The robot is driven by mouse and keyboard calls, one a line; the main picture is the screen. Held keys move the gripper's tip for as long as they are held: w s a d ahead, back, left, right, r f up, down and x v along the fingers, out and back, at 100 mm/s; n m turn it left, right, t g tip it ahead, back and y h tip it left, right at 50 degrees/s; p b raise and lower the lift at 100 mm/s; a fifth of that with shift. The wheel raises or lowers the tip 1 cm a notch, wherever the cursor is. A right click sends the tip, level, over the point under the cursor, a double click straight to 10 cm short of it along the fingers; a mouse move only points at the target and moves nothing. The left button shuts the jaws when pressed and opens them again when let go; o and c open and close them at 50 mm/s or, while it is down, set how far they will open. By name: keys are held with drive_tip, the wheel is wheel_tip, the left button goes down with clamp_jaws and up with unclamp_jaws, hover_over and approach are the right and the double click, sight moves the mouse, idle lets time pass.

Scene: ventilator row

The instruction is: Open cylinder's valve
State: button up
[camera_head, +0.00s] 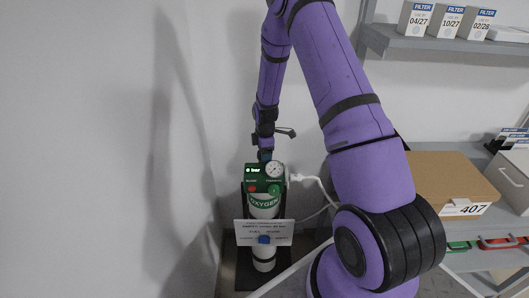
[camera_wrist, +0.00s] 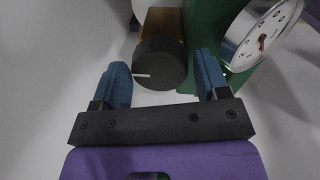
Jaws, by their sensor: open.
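The oxygen cylinder (camera_head: 264,211) stands upright in a dark holder, white with a green "OXYGEN" band. Its green valve head (camera_head: 263,187) has a display reading "0 bar", a red button and a round gauge (camera_head: 275,169). In the wrist view, a black round valve knob (camera_wrist: 159,66) with a short white mark sits on a brass-coloured stem; the gauge (camera_wrist: 262,36) is at right. My gripper (camera_wrist: 162,64) is open, with one blue finger on each side of the knob in the picture. I see no contact. In the head view, my gripper (camera_head: 265,156) is just above the valve head.
A printed sign (camera_head: 264,232) with a blue part hangs before the cylinder. A white hose (camera_head: 312,181) runs right from the valve head. A cardboard box marked 407 (camera_head: 448,185) stands on the right shelf; filter boxes (camera_head: 450,20) are above. The wall at left is bare.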

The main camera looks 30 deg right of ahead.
drive_tip(key=shift+f, duration=0.1)
drive_tip(key=c, duration=0.6)
drive_tip(key=shift+c, duration=0.2)
